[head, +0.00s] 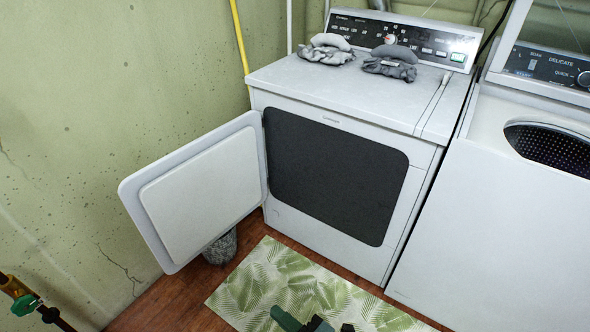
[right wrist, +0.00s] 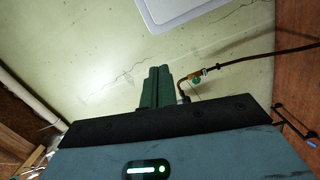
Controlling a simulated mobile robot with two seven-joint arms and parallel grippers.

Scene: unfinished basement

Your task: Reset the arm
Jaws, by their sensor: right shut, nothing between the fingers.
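My right gripper (head: 300,322) shows at the bottom edge of the head view, over the leaf-patterned mat. Only its dark green tip parts are in the picture. In the right wrist view its two green fingers (right wrist: 156,87) are side by side and shut, with nothing held. They point toward the pale green wall. The white dryer (head: 345,105) stands in front of me, apart from the gripper. Its door (head: 200,185) is swung open to the left. My left gripper is not in either view.
The leaf-print mat (head: 300,285) lies on the wooden floor before the dryer. Grey cloth items (head: 327,50) lie on the dryer top. A white washer (head: 490,220) stands right. A pipe with a green valve (head: 26,304) is at lower left. A grey object (head: 222,246) sits under the door.

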